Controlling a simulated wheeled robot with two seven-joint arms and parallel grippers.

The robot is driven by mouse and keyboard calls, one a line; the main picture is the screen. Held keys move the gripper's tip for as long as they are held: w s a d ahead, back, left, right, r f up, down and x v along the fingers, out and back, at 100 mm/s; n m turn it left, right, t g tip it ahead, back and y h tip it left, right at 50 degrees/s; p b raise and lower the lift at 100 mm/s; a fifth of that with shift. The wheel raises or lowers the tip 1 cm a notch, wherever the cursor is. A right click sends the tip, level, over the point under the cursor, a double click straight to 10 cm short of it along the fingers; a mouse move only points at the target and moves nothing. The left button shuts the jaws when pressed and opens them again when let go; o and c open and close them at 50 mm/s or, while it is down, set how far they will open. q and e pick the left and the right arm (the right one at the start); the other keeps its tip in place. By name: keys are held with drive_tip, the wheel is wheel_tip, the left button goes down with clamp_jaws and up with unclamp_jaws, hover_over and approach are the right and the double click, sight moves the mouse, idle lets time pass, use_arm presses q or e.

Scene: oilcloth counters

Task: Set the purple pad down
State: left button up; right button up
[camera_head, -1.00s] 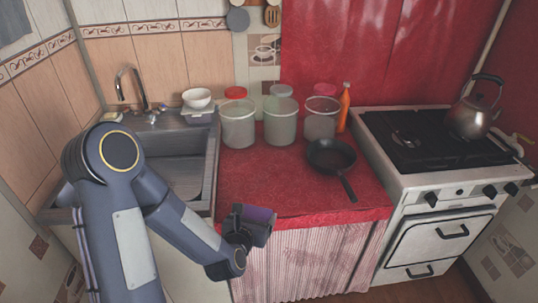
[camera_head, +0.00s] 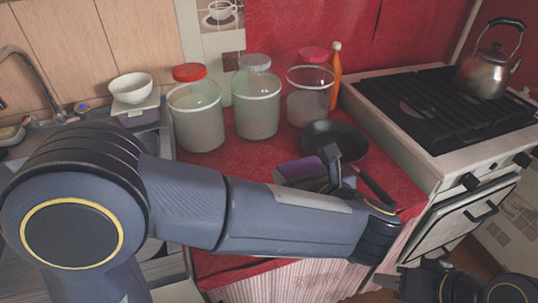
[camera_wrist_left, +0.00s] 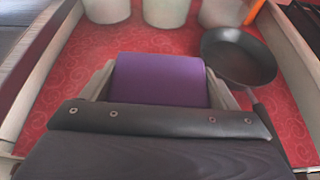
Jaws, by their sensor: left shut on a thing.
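The purple pad (camera_head: 296,170) is held in my left gripper (camera_head: 318,172), over the red counter just in front of the jars and left of the frying pan. In the left wrist view the pad (camera_wrist_left: 160,80) sits between the two fingers, its purple face up, with red cloth beyond it. I cannot tell whether its underside touches the counter. My left forearm hides part of the counter front. Dark parts of my right gripper (camera_head: 408,284) show at the bottom right, before the stove; its jaws are unclear.
Three jars (camera_head: 256,105) stand along the back, with an orange bottle (camera_head: 335,78) behind the right one. The black pan (camera_head: 345,142) lies right of the pad, its handle toward the front. The stove (camera_head: 440,110) is at the right, a white bowl (camera_head: 131,85) at the left.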

use_arm(q)
drive_tip(key=w+a+f, duration=0.1)
drive_tip(key=a+f, duration=0.2)
drive_tip(key=a, duration=0.1)
drive_tip(key=w+a+f+b, duration=0.1)
drive_tip(key=a+f, duration=0.2)
drive_tip(key=a, duration=0.1)
drive_tip(key=w+a+f, duration=0.1)
drive_tip(key=a+f, duration=0.1)
drive_tip(key=a, duration=0.2)
drive_tip(key=shift+a+f, duration=0.15)
drive_tip(key=shift+f, duration=0.25)
drive_tip(key=shift+w+a+f, duration=0.1)
drive_tip(key=shift+a+f, duration=0.1)
drive_tip(key=shift+f, duration=0.05)
drive_tip(key=shift+a+f+b, duration=0.15)
drive_tip(key=shift+f+b, duration=0.15)
drive_tip(key=shift+f, duration=0.6)
drive_tip(key=shift+a+f+b, duration=0.1)
drive_tip(key=shift+f+b, duration=0.2)
drive_tip(key=shift+f, duration=0.6)
